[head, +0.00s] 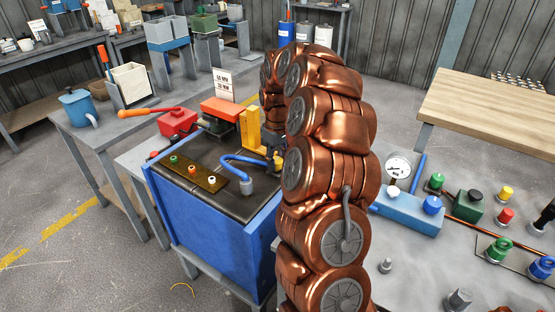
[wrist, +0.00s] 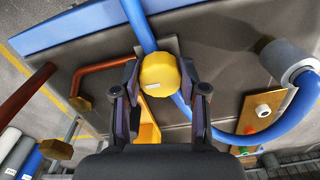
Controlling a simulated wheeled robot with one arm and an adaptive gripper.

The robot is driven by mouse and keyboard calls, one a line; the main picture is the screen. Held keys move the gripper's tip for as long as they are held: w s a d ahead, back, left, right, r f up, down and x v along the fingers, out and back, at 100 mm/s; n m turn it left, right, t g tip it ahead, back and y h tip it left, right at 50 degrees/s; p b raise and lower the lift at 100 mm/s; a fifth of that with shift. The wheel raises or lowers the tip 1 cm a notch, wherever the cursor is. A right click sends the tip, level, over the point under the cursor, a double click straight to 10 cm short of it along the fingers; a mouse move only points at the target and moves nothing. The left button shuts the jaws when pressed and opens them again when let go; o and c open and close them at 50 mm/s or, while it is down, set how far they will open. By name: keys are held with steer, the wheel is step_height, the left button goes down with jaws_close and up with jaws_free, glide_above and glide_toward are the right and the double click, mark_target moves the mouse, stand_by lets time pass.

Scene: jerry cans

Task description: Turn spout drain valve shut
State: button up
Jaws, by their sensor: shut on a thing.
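In the wrist view a yellow faceted knob (wrist: 160,75), which looks like the valve handle, sits between the two fingers of my gripper (wrist: 160,78). The fingers are shut on its left and right sides. A blue hose (wrist: 143,32) runs close by the knob and curves right to a grey fitting (wrist: 290,62). In the head view the blue hose (head: 240,159) arches over the dark top of a blue box (head: 213,224). My gripper (head: 277,154) is at the box's right side, mostly hidden by my copper arm. The knob cannot be made out there.
On the box top are a plate with small knobs (head: 192,173) and a yellow bracket (head: 250,130). A copper pipe (wrist: 110,68) with a brass nut lies left of the fingers. A bench with a gauge (head: 397,167) and several coloured knobs stands right.

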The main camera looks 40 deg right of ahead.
mark_target(277, 160)
steer(key=shift+r, duration=0.1)
steer(key=o, duration=1.1)
steer(key=shift+o, duration=0.2)
step_height(277, 160, up, 12)
stand_by(0.6)
